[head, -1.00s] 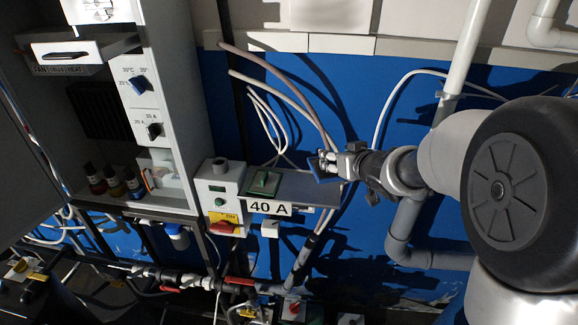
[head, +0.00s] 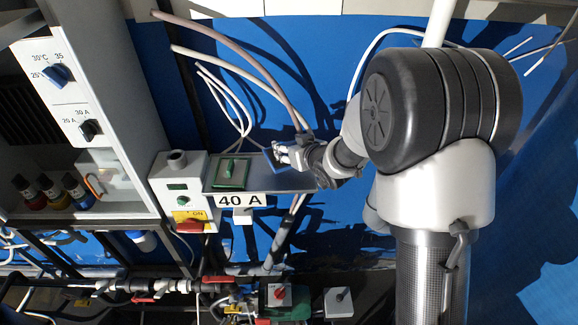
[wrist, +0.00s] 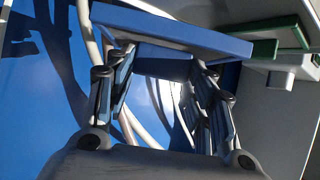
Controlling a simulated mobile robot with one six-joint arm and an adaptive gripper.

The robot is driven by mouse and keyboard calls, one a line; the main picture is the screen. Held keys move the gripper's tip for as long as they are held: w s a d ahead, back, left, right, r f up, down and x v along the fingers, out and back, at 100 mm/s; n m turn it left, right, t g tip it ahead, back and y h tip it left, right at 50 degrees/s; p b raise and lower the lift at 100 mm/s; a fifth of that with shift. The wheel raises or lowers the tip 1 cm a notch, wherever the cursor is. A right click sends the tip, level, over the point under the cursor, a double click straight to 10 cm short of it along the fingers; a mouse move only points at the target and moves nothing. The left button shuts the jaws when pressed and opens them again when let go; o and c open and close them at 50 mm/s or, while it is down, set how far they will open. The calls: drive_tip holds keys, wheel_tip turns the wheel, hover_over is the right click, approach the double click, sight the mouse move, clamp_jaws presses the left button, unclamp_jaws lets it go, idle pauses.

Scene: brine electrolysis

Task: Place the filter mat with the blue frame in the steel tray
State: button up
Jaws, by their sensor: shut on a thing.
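The filter mat with the blue frame (head: 270,160) is in my gripper (head: 284,154), whose fingers are shut on it. In the wrist view the blue frame (wrist: 175,30) spans the top, across the fingertips. The steel tray looks to be the grey metal shelf (head: 285,183) above the "40 A" label. My gripper is at the shelf's right half in the head view. Whether the blue frame touches the shelf I cannot tell. A green-framed mat (head: 231,173) lies on the shelf's left part, and its green edge (wrist: 285,48) shows right of the blue frame in the wrist view.
A white switch box (head: 178,185) with a red-yellow switch stands left of the shelf. Pale hoses (head: 235,105) hang behind and above it. A cabinet with several small bottles (head: 50,190) is at the left. Pipes and valves (head: 150,287) run below.

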wheel_tip(320, 180, down, 6)
drive_tip(key=shift+r, duration=0.1)
drive_tip(key=shift+w+f, duration=0.1)
drive_tip(key=shift+f, duration=0.2)
drive_tip(key=shift+f, duration=0.1)
drive_tip(key=o, duration=1.1)
drive_tip(key=shift+c, duration=0.2)
